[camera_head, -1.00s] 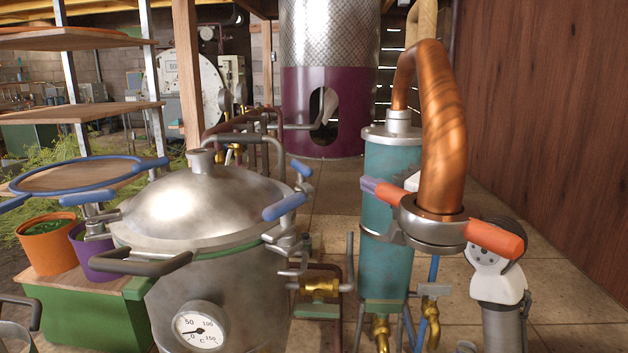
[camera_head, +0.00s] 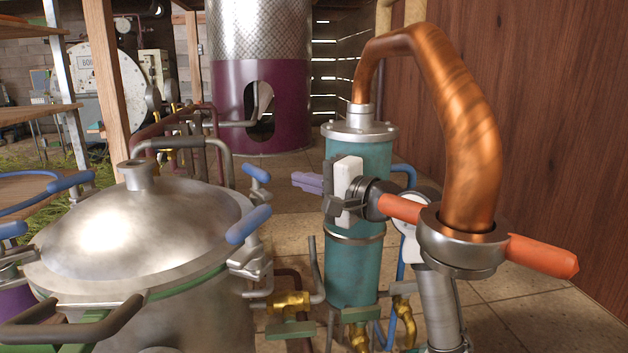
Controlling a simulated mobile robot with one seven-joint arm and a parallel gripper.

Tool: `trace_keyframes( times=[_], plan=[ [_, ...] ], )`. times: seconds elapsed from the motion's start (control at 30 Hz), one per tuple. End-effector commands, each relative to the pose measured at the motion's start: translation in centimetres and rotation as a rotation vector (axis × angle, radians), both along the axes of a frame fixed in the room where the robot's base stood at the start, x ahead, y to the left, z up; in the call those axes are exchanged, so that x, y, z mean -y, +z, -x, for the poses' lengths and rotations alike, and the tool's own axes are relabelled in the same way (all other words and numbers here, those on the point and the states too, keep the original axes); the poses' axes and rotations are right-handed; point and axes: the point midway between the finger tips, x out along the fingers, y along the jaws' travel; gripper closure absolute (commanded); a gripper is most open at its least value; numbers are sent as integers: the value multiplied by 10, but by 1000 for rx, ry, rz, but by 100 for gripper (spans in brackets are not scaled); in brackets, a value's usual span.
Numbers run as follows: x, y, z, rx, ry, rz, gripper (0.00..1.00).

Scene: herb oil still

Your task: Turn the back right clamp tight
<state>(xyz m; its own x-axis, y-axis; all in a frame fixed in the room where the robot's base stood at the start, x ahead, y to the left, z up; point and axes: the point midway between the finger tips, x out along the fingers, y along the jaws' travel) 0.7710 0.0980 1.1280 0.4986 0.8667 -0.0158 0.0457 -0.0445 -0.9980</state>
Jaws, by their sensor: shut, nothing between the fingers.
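The pot (camera_head: 140,230) with its domed steel lid stands at left. The back right clamp (camera_head: 257,172) has a short blue handle at the lid's far right edge, foreshortened so I cannot tell how tight it sits. The front right clamp (camera_head: 248,224) has a blue handle slanting up to the right. My gripper (camera_head: 298,182) has a white and dark body and pale purple fingers. They are shut and empty, pointing left at the back right clamp's height in the picture, just right of it. A gap shows between them.
A copper pipe (camera_head: 470,140) arches at right into a steel collar (camera_head: 450,240) with orange handles, in front of my arm. A teal cylinder (camera_head: 350,265) stands behind my gripper. A brass valve (camera_head: 287,303) sits low beside the pot. A wooden wall (camera_head: 550,120) bounds the right.

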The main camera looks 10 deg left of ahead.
Motion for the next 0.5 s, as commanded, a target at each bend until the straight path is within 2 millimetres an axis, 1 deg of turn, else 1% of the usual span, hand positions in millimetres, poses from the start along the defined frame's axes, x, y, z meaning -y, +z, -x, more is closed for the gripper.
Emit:
trace_keyframes(
  times=[0.03, 0.2, 0.33, 0.5],
  plan=[
    [-9, 1, -5, -1, 1, 3, 100],
    [-32, 1, -18, 0, 0, 2, 100],
    [-42, 0, -25, 0, 0, 1, 100],
    [-47, -1, -27, 0, -1, 1, 100]
  ],
)
